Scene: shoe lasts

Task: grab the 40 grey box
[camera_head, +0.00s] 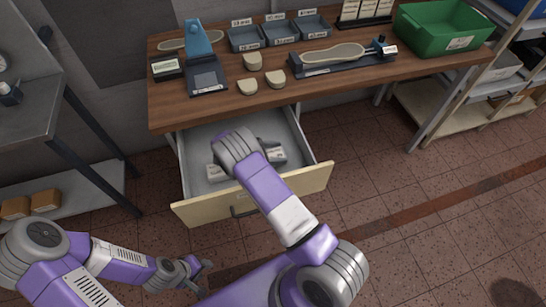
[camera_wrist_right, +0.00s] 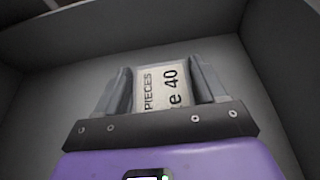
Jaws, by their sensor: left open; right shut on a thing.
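My right arm reaches down into an open drawer (camera_head: 205,133) under the wooden table. In the right wrist view my right gripper (camera_wrist_right: 163,85) is shut on a grey box (camera_wrist_right: 150,95). The box's pale label shows "PIECES" and "e 40" between the two fingers; the rest of the box is mostly hidden. In the head view small pale labelled pieces show in the drawer on both sides of my right wrist, but I cannot tell which is the held box. My left gripper (camera_head: 198,275) is open and empty, low in front of the drawer.
The drawer's walls and raised front panel (camera_head: 312,182) surround my right gripper. On the table (camera_head: 330,92) are grey trays (camera_head: 246,38), a shoe last fixture (camera_head: 340,57), several beige pieces and a green bin (camera_head: 440,25). A grey shelf stands left. Floor at right is clear.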

